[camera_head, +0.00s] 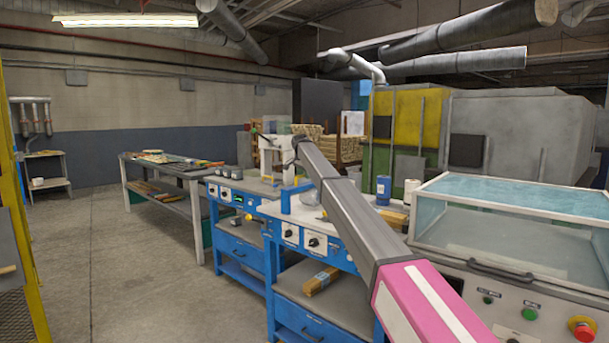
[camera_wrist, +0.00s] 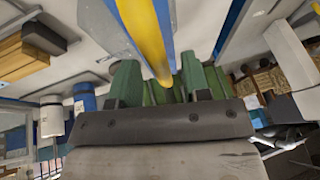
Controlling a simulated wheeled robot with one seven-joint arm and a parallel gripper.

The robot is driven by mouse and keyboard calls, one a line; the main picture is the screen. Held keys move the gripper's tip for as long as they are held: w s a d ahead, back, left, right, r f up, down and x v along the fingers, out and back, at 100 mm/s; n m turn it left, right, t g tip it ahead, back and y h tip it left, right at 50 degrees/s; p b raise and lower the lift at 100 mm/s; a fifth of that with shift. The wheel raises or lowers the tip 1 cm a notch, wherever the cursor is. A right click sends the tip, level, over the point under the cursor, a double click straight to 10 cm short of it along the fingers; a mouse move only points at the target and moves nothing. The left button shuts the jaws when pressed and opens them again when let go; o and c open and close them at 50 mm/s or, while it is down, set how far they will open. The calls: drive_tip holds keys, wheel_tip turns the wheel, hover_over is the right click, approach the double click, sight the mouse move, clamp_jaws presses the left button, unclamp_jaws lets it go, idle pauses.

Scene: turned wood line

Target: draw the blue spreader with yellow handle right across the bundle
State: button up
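The blue spreader with yellow handle (camera_wrist: 152,40) runs down from the top edge of the wrist view, a yellow strip with blue on both sides. A bundle of wood strips (camera_head: 394,217) lies on the bench by a blue cup; wood also shows at the left of the wrist view (camera_wrist: 20,60).
The blue cup (camera_head: 383,190) and a white roll (camera_head: 411,190) stand near the bundle. A glass-sided machine (camera_head: 520,235) fills the right. Another wood bundle (camera_head: 320,280) lies on a lower shelf. A long table (camera_head: 165,172) with strips stands further back; the floor at left is clear.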

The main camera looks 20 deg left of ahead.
clamp_jaws()
drive_tip(key=s+d, duration=0.6)
drive_tip(key=d, duration=0.9)
drive_tip(key=s+d, duration=0.6)
drive_tip(key=d, duration=0.9)
drive_tip(key=s+d, duration=0.7)
drive_tip(key=d, duration=0.8)
drive_tip(key=shift+d, duration=0.35)
drive_tip(key=shift+o, duration=0.5)
unclamp_jaws()
drive_tip(key=shift+d, duration=0.1)
drive_tip(key=v, duration=1)
drive_tip(key=shift+s+r, duration=0.2)
drive_tip(key=shift+r, duration=0.15)
